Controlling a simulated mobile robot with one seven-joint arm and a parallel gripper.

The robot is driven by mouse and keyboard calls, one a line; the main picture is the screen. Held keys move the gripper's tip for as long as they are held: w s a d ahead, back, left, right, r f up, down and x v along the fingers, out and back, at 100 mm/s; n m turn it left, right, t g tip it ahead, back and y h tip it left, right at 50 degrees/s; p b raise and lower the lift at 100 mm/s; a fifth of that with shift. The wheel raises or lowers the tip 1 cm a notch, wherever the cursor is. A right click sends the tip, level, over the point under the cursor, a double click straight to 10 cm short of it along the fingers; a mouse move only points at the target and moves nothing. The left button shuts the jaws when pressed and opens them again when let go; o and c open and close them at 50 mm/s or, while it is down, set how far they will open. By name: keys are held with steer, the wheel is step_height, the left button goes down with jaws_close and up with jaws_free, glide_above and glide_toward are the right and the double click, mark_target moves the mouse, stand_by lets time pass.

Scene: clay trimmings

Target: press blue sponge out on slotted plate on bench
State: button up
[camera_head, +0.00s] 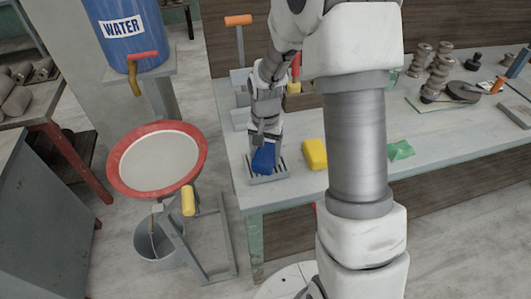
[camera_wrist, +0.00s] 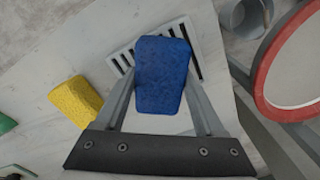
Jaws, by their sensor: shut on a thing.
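The blue sponge (camera_head: 264,158) is between the fingers of my gripper (camera_head: 262,140), near the left end of the bench (camera_head: 300,200). In the wrist view my gripper (camera_wrist: 160,108) is shut on the blue sponge (camera_wrist: 162,75), with a finger on each side. The slotted plate (camera_head: 268,179) lies on the bench under the sponge. In the wrist view the slotted plate (camera_wrist: 197,62) shows behind the sponge, which covers its middle. I cannot tell whether the sponge touches the plate.
A yellow sponge (camera_head: 315,154) and a green cloth-like piece (camera_head: 400,150) lie to the right on the bench. A red-rimmed basin (camera_head: 197,150) stands left of the bench, with a bucket (camera_head: 158,240) below. A blue water barrel (camera_head: 125,35) stands behind it.

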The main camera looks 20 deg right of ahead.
stand_by(0.6)
steer(key=shift+r+p, duration=2.5)
steer(key=shift+r, duration=1)
